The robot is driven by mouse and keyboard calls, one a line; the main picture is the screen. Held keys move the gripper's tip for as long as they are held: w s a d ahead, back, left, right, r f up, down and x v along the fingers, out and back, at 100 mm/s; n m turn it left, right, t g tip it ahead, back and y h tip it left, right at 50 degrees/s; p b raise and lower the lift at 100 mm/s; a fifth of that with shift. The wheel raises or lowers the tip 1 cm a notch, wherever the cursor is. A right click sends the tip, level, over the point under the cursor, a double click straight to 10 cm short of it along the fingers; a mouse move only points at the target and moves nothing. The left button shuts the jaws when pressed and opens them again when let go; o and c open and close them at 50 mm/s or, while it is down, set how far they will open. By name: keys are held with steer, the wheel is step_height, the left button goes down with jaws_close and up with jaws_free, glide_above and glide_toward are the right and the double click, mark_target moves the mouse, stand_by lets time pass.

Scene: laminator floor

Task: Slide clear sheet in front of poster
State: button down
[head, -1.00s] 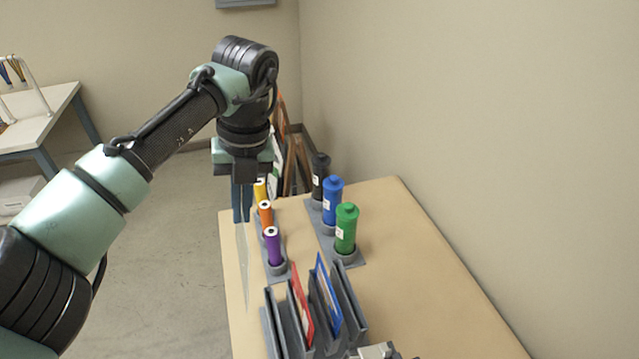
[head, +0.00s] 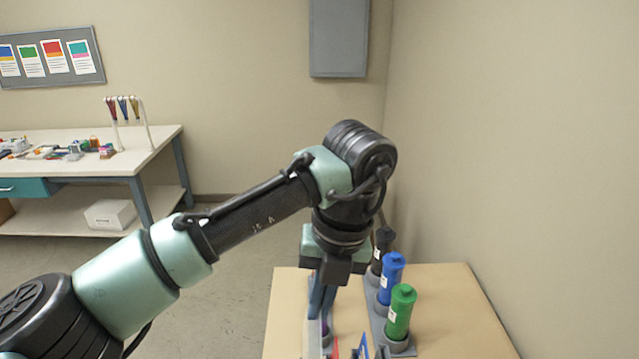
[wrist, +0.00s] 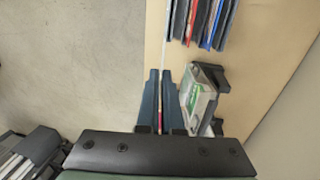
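My gripper (wrist: 160,75) points down, with its two blue fingers close together; it also shows in the head view (head: 322,308). A very thin strip between the fingers in the wrist view appears to be the clear sheet (wrist: 160,110), seen edge-on; its lower extent is unclear. Just right of the fingers, on the table, stands a grey holder with a pale panel marked in green, apparently the poster (wrist: 198,94). The sheet looks apart from it and to its left.
A rack of upright folders (wrist: 205,20) stands beyond the holder on the table (wrist: 265,60). Green (head: 401,312), blue (head: 391,278) and black (head: 381,248) bottles stand at the right. The wall is close on the right; open floor (wrist: 75,60) lies left.

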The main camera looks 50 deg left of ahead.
steer(key=s+d, duration=0.7)
steer(key=d, duration=0.3)
steer(key=s+d, duration=0.8)
steer(key=d, duration=0.2)
steer(key=w+d+f+b, duration=0.1)
steer(key=w+d+f, duration=0.1)
steer(key=w+d, duration=0.8)
steer(key=shift+w+b, duration=0.3)
steer(key=shift+w, duration=2.05)
steer(key=shift+f, duration=0.5)
steer(key=shift+s+a+f+b, duration=0.15)
steer(key=shift+f+b, duration=0.2)
steer(key=shift+f, duration=0.35)
steer(key=shift+s+a+f+b, duration=0.1)
steer(key=shift+f+b, duration=0.2)
steer(key=shift+f, duration=0.4)
steer(key=shift+f, duration=0.1)
